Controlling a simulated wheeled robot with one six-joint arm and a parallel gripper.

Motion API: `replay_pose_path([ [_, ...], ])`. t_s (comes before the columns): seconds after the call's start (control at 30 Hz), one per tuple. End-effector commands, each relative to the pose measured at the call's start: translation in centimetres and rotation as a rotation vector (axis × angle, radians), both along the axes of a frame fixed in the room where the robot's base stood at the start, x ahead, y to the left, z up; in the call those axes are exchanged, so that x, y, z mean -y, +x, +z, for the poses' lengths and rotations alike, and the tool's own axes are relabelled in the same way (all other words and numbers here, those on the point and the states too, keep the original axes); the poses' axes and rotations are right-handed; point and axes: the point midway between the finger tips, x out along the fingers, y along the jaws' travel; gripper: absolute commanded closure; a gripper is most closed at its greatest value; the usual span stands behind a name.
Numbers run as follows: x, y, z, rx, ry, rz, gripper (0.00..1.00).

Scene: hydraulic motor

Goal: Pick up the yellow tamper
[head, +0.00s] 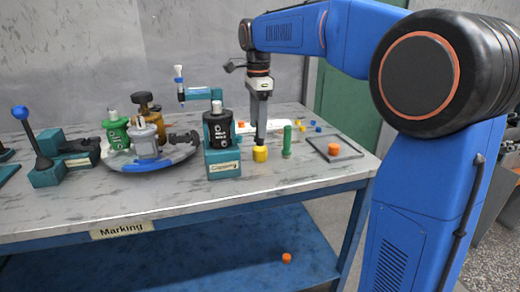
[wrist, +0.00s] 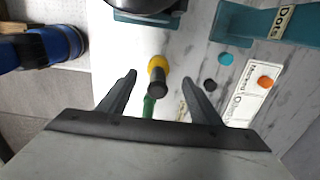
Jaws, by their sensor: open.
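The yellow tamper (head: 260,154) stands on the marble-look table, with its yellow base showing just under my gripper (head: 259,138) in the head view. In the wrist view the tamper (wrist: 157,63) shows a yellow base and a dark handle pointing toward the camera. My gripper (wrist: 160,80) is open there, one finger on each side of the handle, with gaps on both sides. Whether the fingertips reach down beside the handle is hard to tell.
A green cylinder (head: 287,142) stands close to the tamper's right; its green also shows in the wrist view (wrist: 148,107). The teal clamping fixture (head: 223,165) with a black part is to the left. An orange piece (head: 333,148) sits on a dark plate (head: 350,154) at right.

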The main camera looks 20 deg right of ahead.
Motion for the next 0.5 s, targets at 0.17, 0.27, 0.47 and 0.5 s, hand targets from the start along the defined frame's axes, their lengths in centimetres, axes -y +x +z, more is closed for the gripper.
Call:
replay_pose_path([
  [0.17,0.0,0.0,-1.3,0.000,0.000,0.000,0.42],
  [0.27,0.1,-0.1,-1.9,0.000,0.000,0.000,0.42],
  [0.47,0.6,-0.3,-4.4,-0.002,0.000,-0.001,0.42],
  [0.5,0.6,-0.3,-5.0,-0.002,0.000,0.000,0.42],
])
